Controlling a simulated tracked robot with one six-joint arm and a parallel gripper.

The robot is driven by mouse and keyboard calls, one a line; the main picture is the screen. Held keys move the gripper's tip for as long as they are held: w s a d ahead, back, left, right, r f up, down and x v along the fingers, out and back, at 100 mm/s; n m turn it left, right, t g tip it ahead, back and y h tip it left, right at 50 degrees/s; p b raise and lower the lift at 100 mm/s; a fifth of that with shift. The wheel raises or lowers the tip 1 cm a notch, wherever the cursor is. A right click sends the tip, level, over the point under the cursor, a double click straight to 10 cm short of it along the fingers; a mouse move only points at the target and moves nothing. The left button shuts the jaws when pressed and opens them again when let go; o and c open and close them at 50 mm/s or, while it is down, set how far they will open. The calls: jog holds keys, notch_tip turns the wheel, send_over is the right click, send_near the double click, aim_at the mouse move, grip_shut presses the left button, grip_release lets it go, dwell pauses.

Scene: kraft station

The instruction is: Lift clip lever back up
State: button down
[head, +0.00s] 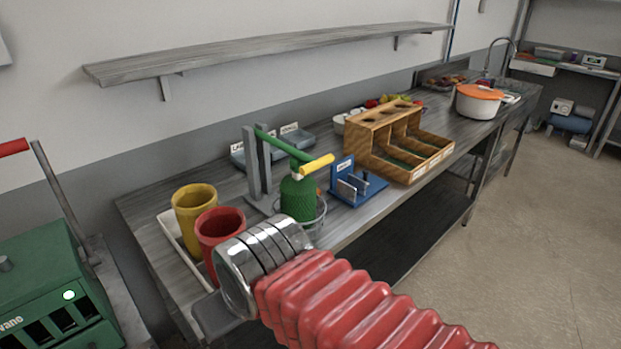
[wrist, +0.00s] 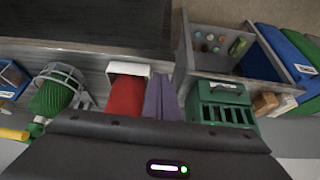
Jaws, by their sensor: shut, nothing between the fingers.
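A green lever with a yellow grip (head: 317,163) is hinged on a grey upright stand (head: 256,165) on the bench. Its bar slopes down to the right, with the grip just above a green ribbed cylinder (head: 298,197) in a wire basket. The grip also shows at the lower left of the wrist view (wrist: 14,134), beside the cylinder (wrist: 48,98). I take this as the clip lever; no label confirms it. My gripper (wrist: 160,95) is shut and empty, apart from the lever. In the head view its grey end (head: 213,317) is partly hidden by my red arm.
A yellow cup (head: 194,212) and a red cup (head: 219,232) stand in a white tray left of the basket. A blue stand (head: 357,187) and a wooden compartment box (head: 386,150) are to the right. A green machine (head: 45,280) stands at left. A shelf (head: 270,49) hangs above.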

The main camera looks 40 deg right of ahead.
jog(key=w+d+r+m+t+y, duration=0.1)
jog(key=w+d+r+m, duration=0.3)
jog(key=w+d+m, duration=0.35)
jog(key=w+d+r+m+t+y, duration=0.1)
jog(key=w+d+r+m, duration=0.35)
jog(key=d+m, duration=0.45)
jog(key=s+d+f+m+t, duration=0.1)
jog(key=s+d+m+t, duration=0.1)
jog(key=d+m, duration=0.5)
jog(key=s+d+f+m+t+h, duration=0.1)
jog(key=s+d+m+t, duration=0.1)
jog(key=s+d+m, duration=0.2)
jog(key=d+m, duration=0.3)
jog(key=m, duration=0.5)
jog(key=shift+s+d+h, duration=0.2)
jog(key=shift+d+h, duration=0.1)
jog(key=shift+d, duration=0.1)
jog(key=shift+f, duration=0.1)
